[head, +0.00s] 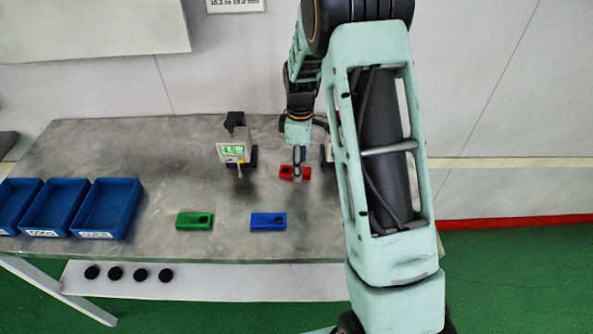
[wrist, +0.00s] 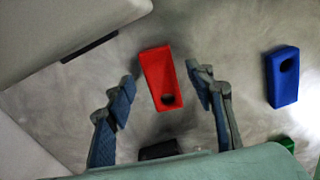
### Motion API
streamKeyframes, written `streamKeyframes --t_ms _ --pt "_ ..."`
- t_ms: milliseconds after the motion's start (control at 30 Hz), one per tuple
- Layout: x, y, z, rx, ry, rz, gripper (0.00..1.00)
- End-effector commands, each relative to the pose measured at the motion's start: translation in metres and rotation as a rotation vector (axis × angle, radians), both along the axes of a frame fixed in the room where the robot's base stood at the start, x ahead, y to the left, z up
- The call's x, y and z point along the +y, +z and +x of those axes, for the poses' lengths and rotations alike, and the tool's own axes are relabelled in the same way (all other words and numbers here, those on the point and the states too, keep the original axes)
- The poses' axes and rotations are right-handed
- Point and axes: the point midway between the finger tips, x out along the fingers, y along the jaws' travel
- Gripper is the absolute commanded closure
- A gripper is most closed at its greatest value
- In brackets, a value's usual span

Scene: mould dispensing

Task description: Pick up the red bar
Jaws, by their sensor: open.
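The red bar (head: 285,172) lies on the grey table in the head view, partly hidden behind my gripper (head: 297,172). In the wrist view the red bar (wrist: 159,78) shows whole, with a dark round hole near its lower end. My gripper (wrist: 165,95) is open, with one blue-padded finger on each side of the bar in that view. Gaps show between the bar and both fingers. I cannot tell how far the fingertips are above the table.
A blue bar (head: 268,221) and a green bar (head: 194,221) lie nearer the front edge. A device with a green display (head: 233,150) stands left of my gripper. Blue bins (head: 105,208) stand at the left. The table (head: 170,165) between bins and device is clear.

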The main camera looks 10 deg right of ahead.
Motion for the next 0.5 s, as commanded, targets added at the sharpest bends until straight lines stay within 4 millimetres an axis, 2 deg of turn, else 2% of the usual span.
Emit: streamKeyframes --t_ms 100,333,367,500 --pt "0.0007 -0.0108 -0.0003 0.001 0.001 0.0 0.51" --pt "0.0006 -0.0126 0.0001 -0.001 0.001 0.0 0.51" --pt "0.0006 -0.0125 0.0001 -0.001 0.001 0.0 0.52" --pt "0.0006 -0.0124 0.0001 -0.001 0.001 0.0 0.67"
